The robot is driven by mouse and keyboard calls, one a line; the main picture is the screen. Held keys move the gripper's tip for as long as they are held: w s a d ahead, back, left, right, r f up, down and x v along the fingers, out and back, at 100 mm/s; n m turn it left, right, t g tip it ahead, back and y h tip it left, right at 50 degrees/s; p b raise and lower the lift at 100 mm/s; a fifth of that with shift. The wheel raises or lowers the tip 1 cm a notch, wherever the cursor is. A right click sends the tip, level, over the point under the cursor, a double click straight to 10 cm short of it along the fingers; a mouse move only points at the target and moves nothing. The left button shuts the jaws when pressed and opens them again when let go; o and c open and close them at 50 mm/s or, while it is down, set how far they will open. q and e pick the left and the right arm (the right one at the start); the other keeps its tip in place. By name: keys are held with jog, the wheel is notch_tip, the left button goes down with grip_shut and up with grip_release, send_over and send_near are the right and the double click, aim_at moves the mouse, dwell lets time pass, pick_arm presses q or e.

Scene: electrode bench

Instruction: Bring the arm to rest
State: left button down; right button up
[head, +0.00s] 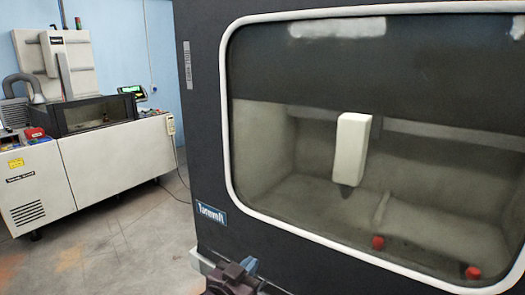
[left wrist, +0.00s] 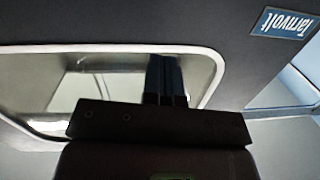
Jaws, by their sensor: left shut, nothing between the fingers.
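My left gripper (head: 240,272) is at the bottom edge of the head view, low in front of the dark machine with the large window. Only its top part shows there. In the left wrist view its two dark fingers (left wrist: 164,78) are together, with nothing seen between them. Behind them is the machine's pale-rimmed window, seen upside down. My right gripper is in neither view.
The dark enclosed machine (head: 205,130) fills the centre and right. Behind its window are a white block-shaped head (head: 351,150) and red knobs (head: 377,242). A white machine (head: 118,160) stands at the left. Grey floor (head: 125,240) lies open between them.

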pick_arm(q)
jog(key=s+a+f+n+y, duration=0.3)
jog(key=s+a+f+y, duration=0.1)
jog(key=a+f, duration=0.6)
jog(key=s+a+f+n+g+y, duration=0.1)
jog(key=s+a+f+y, duration=0.1)
jog(key=s+a+f, duration=0.5)
jog(key=s+a+f+n+g+y+b, duration=0.1)
jog(key=s+a+f+n+g+y, duration=0.1)
jog(key=s+a+f, duration=0.5)
jog(key=s+f, duration=0.1)
jog(key=s, duration=0.4)
jog(key=shift+s+a+f+y, duration=0.15)
jog(key=shift+a+f+y, duration=0.15)
jog(key=shift+a+f, duration=0.1)
